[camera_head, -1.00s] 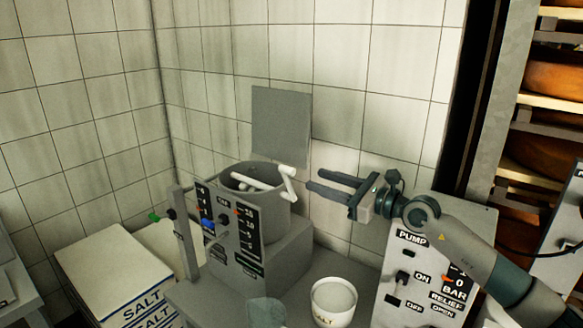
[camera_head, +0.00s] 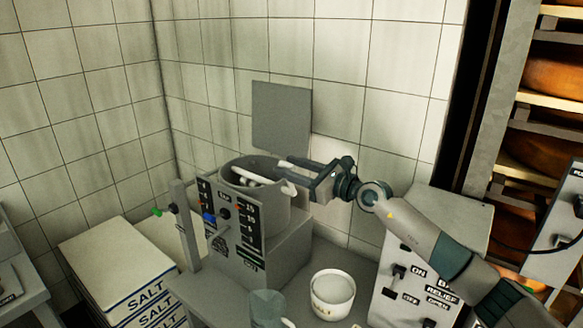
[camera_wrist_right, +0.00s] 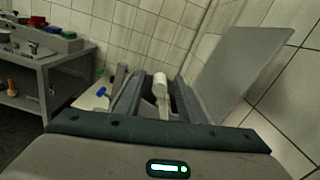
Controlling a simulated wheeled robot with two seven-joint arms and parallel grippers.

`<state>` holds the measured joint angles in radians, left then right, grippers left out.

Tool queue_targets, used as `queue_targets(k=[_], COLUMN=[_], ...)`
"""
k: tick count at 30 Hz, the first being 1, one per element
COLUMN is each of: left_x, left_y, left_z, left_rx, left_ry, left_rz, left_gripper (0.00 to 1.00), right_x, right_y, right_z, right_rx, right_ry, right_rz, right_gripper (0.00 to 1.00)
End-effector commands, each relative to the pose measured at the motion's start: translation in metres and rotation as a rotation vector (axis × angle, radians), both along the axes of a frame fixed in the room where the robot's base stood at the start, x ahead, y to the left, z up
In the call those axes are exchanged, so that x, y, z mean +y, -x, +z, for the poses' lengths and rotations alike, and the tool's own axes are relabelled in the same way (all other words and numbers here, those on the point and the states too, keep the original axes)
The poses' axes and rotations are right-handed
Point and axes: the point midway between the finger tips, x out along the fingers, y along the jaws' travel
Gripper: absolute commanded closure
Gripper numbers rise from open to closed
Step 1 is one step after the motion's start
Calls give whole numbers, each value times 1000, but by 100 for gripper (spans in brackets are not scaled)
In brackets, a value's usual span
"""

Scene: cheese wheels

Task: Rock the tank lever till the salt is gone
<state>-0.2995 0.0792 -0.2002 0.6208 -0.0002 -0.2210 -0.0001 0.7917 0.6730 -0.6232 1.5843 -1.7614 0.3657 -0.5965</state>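The grey round tank (camera_head: 265,208) stands on a grey block on the bench. Its white lever (camera_head: 289,187) lies across the open top, with the handle end at the right rim. My right gripper (camera_head: 286,169) reaches in from the right at the tank's rim. In the right wrist view, the white lever end (camera_wrist_right: 160,82) shows between the two spread fingers, with a gap that looks open on the sides. Whether a finger touches it, I cannot tell. The inside of the tank and any salt in it are hidden. My left gripper is not in view.
A white tub (camera_head: 333,296) and a clear jug (camera_head: 267,309) sit in front. Salt bags (camera_head: 118,268) are stacked at left. A pump box (camera_head: 447,220) stands at right, under my arm. A grey plate (camera_head: 282,115) is behind.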

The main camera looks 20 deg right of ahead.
Motion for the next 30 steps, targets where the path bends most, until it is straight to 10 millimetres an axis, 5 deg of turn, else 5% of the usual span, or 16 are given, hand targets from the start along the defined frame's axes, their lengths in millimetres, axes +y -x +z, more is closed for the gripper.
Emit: queue_targets(k=[2,6,20,30], left_x=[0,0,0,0], left_y=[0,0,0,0], left_z=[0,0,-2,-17], left_rx=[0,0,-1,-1], left_ry=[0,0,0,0], left_rz=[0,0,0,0], left_gripper=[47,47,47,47], right_x=[0,0,-5,-20], right_y=[0,0,-4,-25], right_z=[0,0,2,6], right_rx=[0,0,25,114], right_ry=[0,0,-32,-148], right_rz=[0,0,-1,-2], right_gripper=[67,100,100,100])
